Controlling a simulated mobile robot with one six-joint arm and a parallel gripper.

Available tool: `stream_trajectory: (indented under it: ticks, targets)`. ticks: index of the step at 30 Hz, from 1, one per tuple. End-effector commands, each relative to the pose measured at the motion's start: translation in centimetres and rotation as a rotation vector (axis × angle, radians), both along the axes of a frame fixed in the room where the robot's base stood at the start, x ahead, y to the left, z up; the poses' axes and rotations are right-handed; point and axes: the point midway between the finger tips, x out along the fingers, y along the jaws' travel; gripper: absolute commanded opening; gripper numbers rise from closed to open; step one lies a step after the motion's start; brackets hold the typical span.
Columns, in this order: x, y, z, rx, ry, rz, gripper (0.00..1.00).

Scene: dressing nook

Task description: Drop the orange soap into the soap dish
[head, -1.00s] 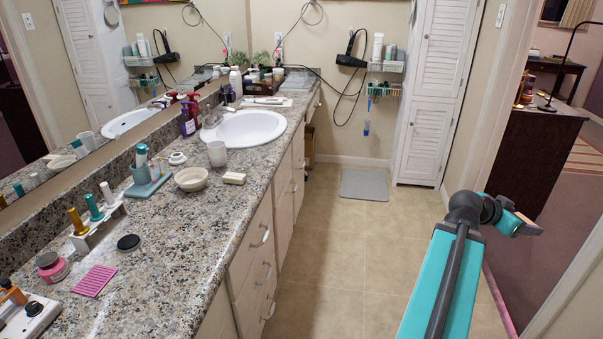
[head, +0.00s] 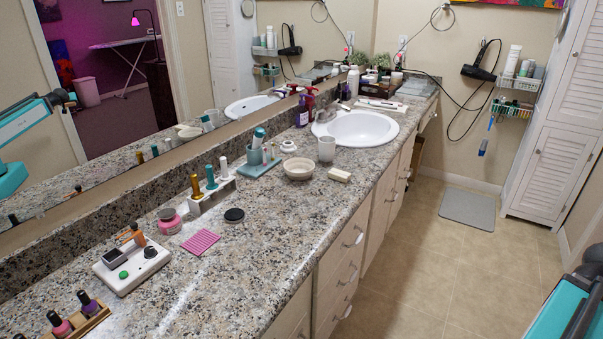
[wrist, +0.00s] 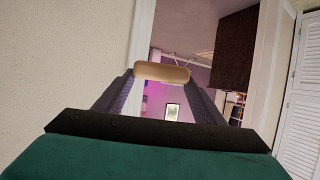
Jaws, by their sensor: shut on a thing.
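In the wrist view a rounded tan-orange bar, the soap (wrist: 162,72), sits across the fingertips of my gripper (wrist: 161,78). The gripper is shut on it and holds it up in the air, away from the counter. A shallow round cream bowl (head: 298,175), seemingly the soap dish, stands on the counter before the sink. Nothing shows inside it. A separate pale yellow bar (head: 340,175) lies just right of it.
A bottle holder (head: 212,195), dark disc (head: 234,215) and pink ribbed pad (head: 200,242) are nearer. The counter's front edge and the floor (head: 440,270) are clear.

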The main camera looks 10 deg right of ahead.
Motion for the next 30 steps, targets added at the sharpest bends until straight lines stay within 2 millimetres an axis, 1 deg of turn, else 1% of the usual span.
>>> stream_trajectory:
  ticks: [12, 14, 17, 20, 23, 26, 27, 29, 30]
  targets:
    - [0.1, 0.0, 0.0, 0.0, 0.0, 0.002, 0.4]
    - [0.4, 0.1, 0.0, 0.0, 0.0, 0.008, 0.4]
    - [1.4, 0.2, -0.1, 0.0, 0.0, 0.028, 0.4]
    - [3.4, 0.6, -0.2, 0.001, 0.0, 0.066, 0.4]
    - [6.3, 1.2, -0.2, 0.001, 0.0, 0.123, 0.4]
    - [9.7, 2.1, -0.4, 0.002, 0.0, 0.192, 0.4]
    - [11.2, 2.6, -0.4, 0.002, 0.0, 0.223, 0.4]
    - [13.4, 3.3, -0.4, 0.003, 0.001, 0.268, 0.4]
    - [14.9, 3.9, -0.5, 0.003, 0.0, 0.299, 0.4]
